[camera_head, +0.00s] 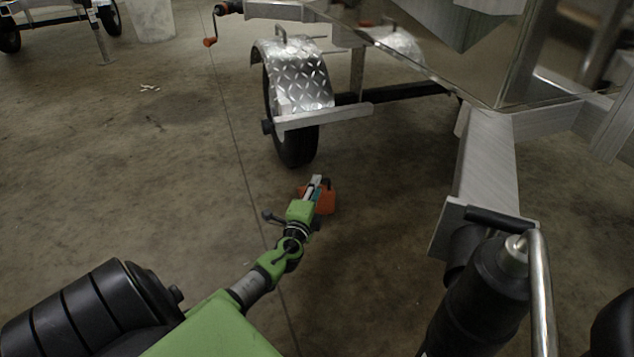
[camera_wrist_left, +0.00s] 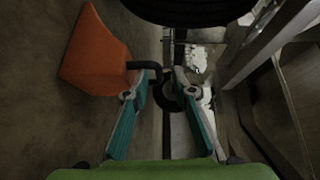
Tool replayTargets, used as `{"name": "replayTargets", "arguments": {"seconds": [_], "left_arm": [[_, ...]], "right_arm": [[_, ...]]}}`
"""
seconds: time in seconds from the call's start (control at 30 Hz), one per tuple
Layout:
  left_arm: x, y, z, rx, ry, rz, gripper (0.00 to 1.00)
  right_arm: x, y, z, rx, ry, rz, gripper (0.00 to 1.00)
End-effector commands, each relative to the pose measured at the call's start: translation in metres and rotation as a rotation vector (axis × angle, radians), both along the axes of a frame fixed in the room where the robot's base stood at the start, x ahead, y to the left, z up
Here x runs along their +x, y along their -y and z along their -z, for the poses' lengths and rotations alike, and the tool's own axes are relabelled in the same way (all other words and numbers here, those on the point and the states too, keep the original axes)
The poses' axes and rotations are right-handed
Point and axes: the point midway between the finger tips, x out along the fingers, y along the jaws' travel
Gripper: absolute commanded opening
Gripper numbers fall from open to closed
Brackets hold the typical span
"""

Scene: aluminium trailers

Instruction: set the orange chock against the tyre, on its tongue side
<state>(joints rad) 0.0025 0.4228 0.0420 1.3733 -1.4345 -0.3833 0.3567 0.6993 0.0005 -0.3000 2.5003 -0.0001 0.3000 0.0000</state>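The orange chock (camera_head: 326,202) is on or close to the floor, on the near side of the tyre (camera_head: 297,147), with a gap of bare floor between them. My left gripper (camera_head: 316,182) is at the chock and partly covers it. In the left wrist view the chock (camera_wrist_left: 95,52) is to the left of the fingers, and its black handle (camera_wrist_left: 143,65) reaches to the left fingertip, its end between the fingertips. The left gripper (camera_wrist_left: 160,78) is open, with a gap visible beside the handle. The tyre (camera_wrist_left: 190,10) crosses the top there. My right gripper is in neither view.
A diamond-plate fender (camera_head: 297,75) covers the tyre, with a metal step bar (camera_head: 322,116) at its side. The trailer's aluminium beam (camera_head: 487,165) stands to the right.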

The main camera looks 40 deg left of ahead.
Motion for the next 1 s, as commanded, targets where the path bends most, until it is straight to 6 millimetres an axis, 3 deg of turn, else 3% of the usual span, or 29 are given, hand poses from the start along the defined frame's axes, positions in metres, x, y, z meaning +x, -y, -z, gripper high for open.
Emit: {"name": "replayTargets", "arguments": {"seconds": [0.2, 0.43, 0.6, 1.0], "left_arm": [[-0.043, 0.023, -0.005, -0.001, -0.003, 0.002, 0.24], [-0.075, 0.039, -0.006, 0.002, -0.001, 0.001, 0.24], [-0.083, 0.044, -0.005, 0.0, 0.001, 0.0, 0.24], [-0.084, 0.044, -0.005, 0.001, 0.002, 0.001, 0.24]], "right_arm": [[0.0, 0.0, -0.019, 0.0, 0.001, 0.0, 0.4], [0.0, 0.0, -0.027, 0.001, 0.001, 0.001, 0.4], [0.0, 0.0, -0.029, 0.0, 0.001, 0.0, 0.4], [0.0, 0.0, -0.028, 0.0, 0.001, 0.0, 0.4]]}}
